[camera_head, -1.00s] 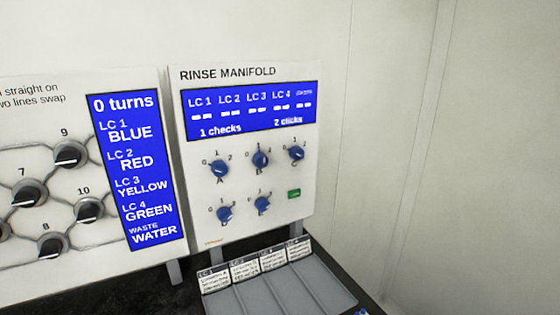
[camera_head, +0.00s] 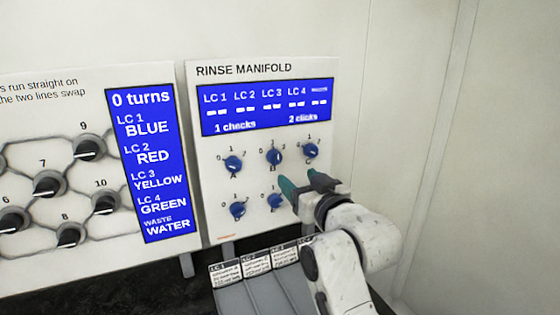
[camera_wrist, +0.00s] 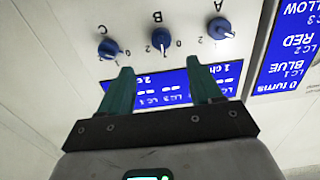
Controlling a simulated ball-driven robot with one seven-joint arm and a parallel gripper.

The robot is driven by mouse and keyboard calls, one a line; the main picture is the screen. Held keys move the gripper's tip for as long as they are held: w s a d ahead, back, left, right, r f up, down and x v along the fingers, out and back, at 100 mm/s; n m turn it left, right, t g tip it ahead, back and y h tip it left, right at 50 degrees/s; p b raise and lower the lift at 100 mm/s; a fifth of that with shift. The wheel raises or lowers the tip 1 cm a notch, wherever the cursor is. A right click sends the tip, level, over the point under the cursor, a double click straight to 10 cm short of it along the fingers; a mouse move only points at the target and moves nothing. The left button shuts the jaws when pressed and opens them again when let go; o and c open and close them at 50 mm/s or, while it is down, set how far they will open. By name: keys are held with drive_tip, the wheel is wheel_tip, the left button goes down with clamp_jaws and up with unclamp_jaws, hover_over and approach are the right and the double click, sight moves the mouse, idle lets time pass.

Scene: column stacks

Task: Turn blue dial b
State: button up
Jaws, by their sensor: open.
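Blue dial B (camera_head: 274,157) is the middle one of the upper row on the white rinse manifold panel (camera_head: 208,226). In the wrist view, upside down, dial B (camera_wrist: 162,39) carries the letter B and lies just beyond the gap between the fingertips. My gripper (camera_head: 300,180) is open and empty in front of the panel, below and right of dial B in the head view. Its two teal fingers also show in the wrist view (camera_wrist: 161,70), apart from the dial.
Dial A (camera_head: 233,164) and dial C (camera_head: 311,151) flank dial B. Two lower dials (camera_head: 238,210) (camera_head: 275,202) sit beneath. My gripper and arm hide the green button. A blue display (camera_head: 265,108) is above; a grey tray (camera_head: 243,300) is below. Another valve panel (camera_head: 95,205) stands left.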

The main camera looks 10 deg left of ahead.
sight(278, 160)
drive_tip(key=x, duration=0.3)
drive_tip(key=p+x, duration=0.1)
drive_tip(key=x, duration=0.3)
drive_tip(key=p+x, duration=0.1)
drive_tip(key=x, duration=0.3)
drive_tip(key=shift+r, duration=0.25)
drive_tip(key=shift+c, duration=0.3)
drive_tip(key=c, duration=1)
